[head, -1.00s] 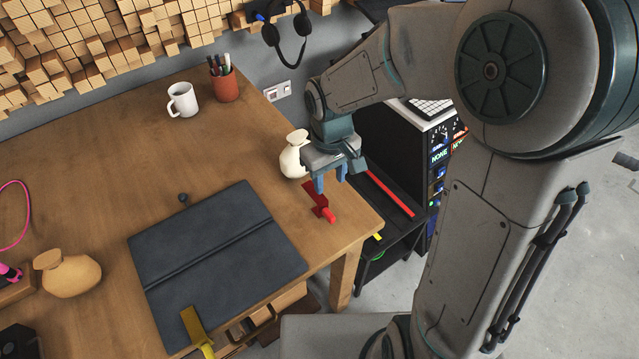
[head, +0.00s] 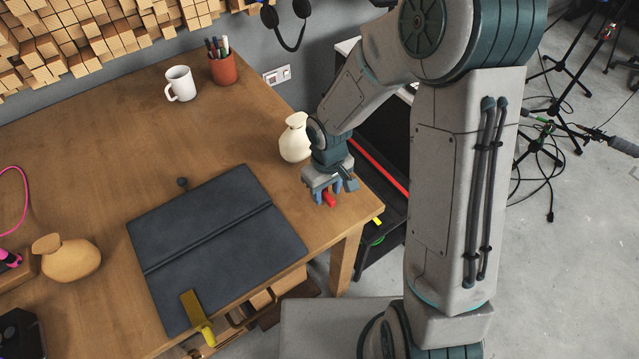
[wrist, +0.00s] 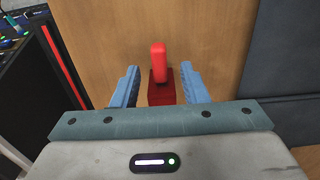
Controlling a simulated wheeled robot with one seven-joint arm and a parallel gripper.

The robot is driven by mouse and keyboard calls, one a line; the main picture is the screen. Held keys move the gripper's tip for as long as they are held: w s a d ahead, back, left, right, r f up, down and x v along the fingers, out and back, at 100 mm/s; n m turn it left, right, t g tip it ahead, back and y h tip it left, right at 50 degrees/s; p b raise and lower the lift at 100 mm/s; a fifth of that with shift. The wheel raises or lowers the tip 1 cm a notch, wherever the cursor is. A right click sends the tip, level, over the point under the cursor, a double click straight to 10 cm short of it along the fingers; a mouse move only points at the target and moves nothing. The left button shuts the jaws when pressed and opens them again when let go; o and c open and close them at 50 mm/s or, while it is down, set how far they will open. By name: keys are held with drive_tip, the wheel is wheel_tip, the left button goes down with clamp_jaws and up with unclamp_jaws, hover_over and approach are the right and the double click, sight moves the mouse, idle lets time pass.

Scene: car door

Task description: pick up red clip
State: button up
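The red clip (head: 329,199) lies on the wooden table near its right corner, mostly hidden under my gripper in the head view. In the wrist view the red clip (wrist: 160,75) stands out between the two blue fingers, its bright red handle pointing away from the gripper and its darker red part nearer the palm. My gripper (wrist: 160,86) is open, with a finger on each side of the clip and a visible gap on both sides. In the head view my gripper (head: 328,190) is low over the table, pointing down.
A cream vase (head: 295,140) stands close behind my gripper. A dark folder-like panel (head: 215,250) lies to the left, with a yellow clip (head: 197,315) on its front edge. A white mug (head: 180,84) and a red pen cup (head: 222,68) stand at the back. The table's right edge is close by.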

drive_tip(key=shift+f, duration=1.1)
clamp_jaws()
drive_tip(key=shift+r, duration=0.15)
